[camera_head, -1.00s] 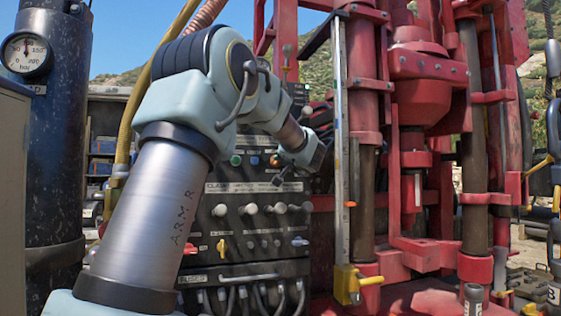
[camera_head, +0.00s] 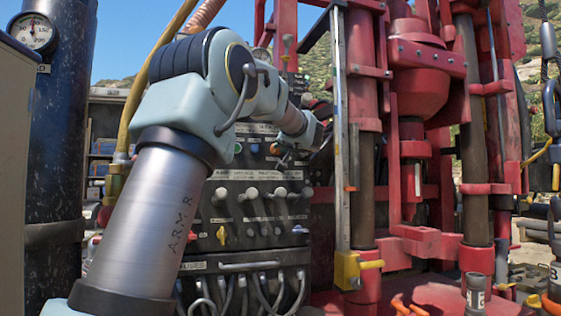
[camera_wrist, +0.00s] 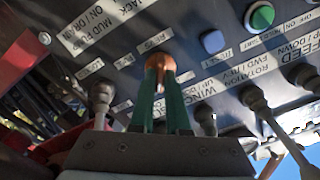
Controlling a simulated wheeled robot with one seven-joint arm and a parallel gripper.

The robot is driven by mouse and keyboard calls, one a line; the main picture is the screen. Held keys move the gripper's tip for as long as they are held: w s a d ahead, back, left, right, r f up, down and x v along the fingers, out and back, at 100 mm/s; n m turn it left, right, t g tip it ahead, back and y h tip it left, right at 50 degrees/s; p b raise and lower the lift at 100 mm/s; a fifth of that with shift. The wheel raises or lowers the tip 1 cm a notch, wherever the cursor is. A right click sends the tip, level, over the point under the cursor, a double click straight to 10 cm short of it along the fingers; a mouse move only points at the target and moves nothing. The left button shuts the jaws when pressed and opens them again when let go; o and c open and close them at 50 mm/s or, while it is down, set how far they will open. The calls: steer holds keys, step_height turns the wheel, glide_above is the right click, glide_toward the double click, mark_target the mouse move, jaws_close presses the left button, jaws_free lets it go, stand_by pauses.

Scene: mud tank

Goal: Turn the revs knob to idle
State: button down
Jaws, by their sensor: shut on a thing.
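The revs knob (camera_wrist: 160,62) is orange and sits on the dark control panel (camera_wrist: 115,80), by a small white label that is hard to read. In the wrist view my gripper (camera_wrist: 162,82) has its two green fingers closed around the knob, which shows between and just above their tips. The fingers hide part of the knob, and its pointer setting cannot be read. In the head view my gripper (camera_head: 282,158) is small at the panel's upper right, and the orange knob (camera_head: 274,148) shows just beside it.
A blue button (camera_wrist: 212,41) and a green knob (camera_wrist: 259,16) sit to the right of the knob. Grey levers (camera_wrist: 101,97) stand on both sides of my fingers. The red drill rig (camera_head: 415,80) stands close to the right of the panel.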

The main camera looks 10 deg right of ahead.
steer(key=n+b, duration=0.6)
steer(key=b, duration=0.6)
steer(key=shift+n, duration=0.4)
steer(key=c, duration=0.9)
jaws_free()
steer(key=shift+a, duration=0.1)
steer(key=s+d+b, duration=0.1)
steer(key=s+b, duration=0.3)
steer(key=s, duration=0.6)
steer(key=shift+s+d+b, duration=0.2)
steer(key=shift+s+b, duration=0.2)
